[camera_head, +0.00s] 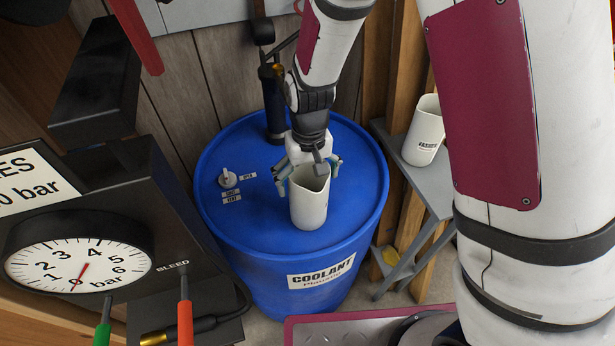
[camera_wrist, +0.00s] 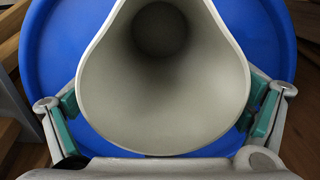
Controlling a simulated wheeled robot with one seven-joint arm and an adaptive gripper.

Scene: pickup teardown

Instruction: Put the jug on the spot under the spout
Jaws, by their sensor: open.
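A cream jug (camera_head: 309,207) with a pouring lip is upright on, or just above, the lid of the blue coolant drum (camera_head: 240,215), towards its front. My gripper (camera_head: 308,177) is at the jug with its fingers open on either side of it. In the wrist view, the jug's open mouth (camera_wrist: 165,100) fills the middle and looks empty, between the two green-padded fingers. A dark hand pump (camera_head: 273,100) stands at the back of the drum. My arm covers part of that area, and I cannot make out the spout or the spot clearly.
A second cream jug (camera_head: 425,130) with a label stands on a grey shelf (camera_head: 440,185) at the right. A pressure gauge (camera_head: 80,265) with hoses stands at the front left. The drum lid's right side is clear.

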